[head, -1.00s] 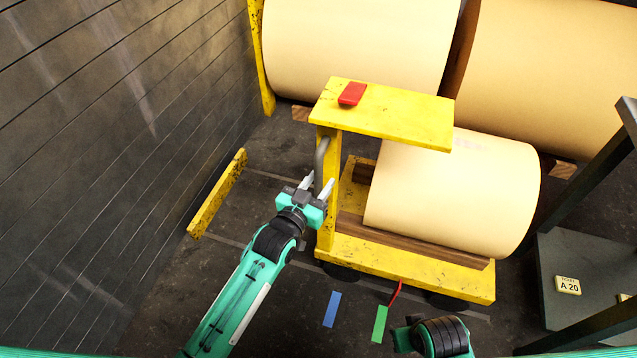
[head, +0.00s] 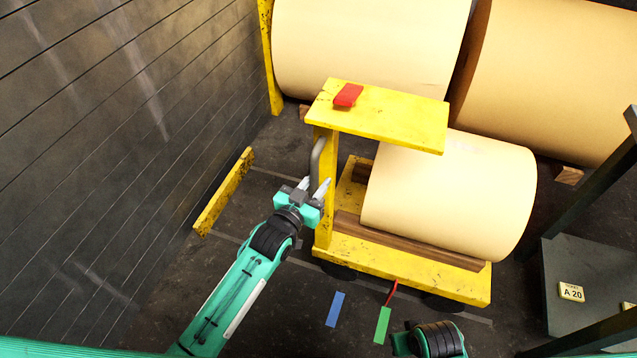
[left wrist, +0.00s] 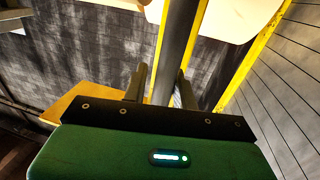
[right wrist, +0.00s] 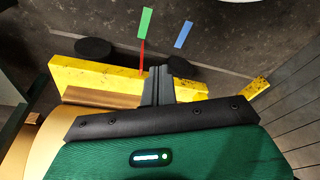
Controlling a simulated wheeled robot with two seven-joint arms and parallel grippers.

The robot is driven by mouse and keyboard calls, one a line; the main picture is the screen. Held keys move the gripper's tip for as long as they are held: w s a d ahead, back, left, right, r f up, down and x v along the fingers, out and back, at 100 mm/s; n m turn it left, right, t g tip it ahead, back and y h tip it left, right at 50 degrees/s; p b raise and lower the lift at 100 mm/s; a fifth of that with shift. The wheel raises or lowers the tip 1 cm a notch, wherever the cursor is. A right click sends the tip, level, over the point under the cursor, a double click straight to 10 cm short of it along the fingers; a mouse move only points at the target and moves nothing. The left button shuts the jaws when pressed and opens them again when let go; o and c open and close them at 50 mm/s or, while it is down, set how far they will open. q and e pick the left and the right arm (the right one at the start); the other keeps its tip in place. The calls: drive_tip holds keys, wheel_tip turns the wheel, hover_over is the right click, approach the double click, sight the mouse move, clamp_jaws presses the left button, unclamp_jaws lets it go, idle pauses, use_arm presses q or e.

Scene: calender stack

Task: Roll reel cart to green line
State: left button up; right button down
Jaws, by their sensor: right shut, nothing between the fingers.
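The yellow reel cart (head: 400,272) carries a cream paper reel (head: 445,195) on its lower deck. A grey handle (head: 317,160) runs down its left post; it shows as a dark bar in the left wrist view (left wrist: 181,35).
A blue strip (head: 335,309) lies left of the green line. A low yellow bar (head: 223,191) stands on the floor near the grey wall (head: 110,150). Large reels (head: 370,45) fill the back.

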use_arm(q)
drive_tip(key=shift+o, duration=0.8)
drive_tip(key=shift+s+d, duration=0.1)
drive_tip(key=shift+d, duration=0.2)
drive_tip(key=v, duration=1.3)
drive_tip(key=shift+s+a, duration=0.3)
